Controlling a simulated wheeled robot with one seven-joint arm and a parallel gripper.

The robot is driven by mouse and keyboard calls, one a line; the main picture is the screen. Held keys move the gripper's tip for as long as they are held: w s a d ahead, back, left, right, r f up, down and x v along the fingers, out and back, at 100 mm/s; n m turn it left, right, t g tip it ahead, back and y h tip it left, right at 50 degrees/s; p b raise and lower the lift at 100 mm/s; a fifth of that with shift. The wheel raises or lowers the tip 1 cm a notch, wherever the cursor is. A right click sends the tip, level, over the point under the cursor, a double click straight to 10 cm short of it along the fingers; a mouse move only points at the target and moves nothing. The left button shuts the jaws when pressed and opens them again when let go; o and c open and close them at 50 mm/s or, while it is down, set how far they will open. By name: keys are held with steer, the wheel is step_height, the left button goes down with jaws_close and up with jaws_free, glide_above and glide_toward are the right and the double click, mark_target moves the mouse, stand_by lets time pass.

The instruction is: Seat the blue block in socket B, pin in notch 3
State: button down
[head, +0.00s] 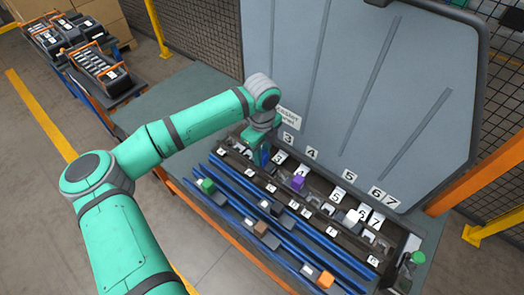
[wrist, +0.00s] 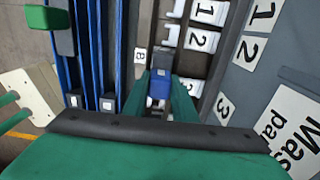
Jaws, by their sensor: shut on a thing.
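My gripper (head: 259,158) is low over the far left part of the dark socket strip (head: 340,238), in front of the tall grey door panel. In the wrist view my gripper (wrist: 160,103) has its two green fingers shut on the blue block (wrist: 160,88). In the head view only a little of the blue block (head: 255,157) shows. A white label B (wrist: 139,55) lies beside the strip, close to the left finger. Number plates 1 and 2 (wrist: 202,40) run along the strip's other side. The block's underside, its pin and the notch are hidden, so I cannot tell whether it is seated.
Blue rails (head: 240,195) run in front of the strip, with a green block (head: 207,186), a brown block (head: 261,227) and an orange block (head: 325,280). A purple block (head: 298,182) and a white block (head: 352,215) stand along the strip. The grey panel (head: 360,90) rises close behind.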

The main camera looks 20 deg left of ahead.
steer(key=shift+f, duration=0.15)
steer(key=c, duration=1.4)
jaws_free()
steer(key=shift+o, duration=0.2)
step_height(320, 180, up, 11)
steer(key=shift+f, duration=0.1)
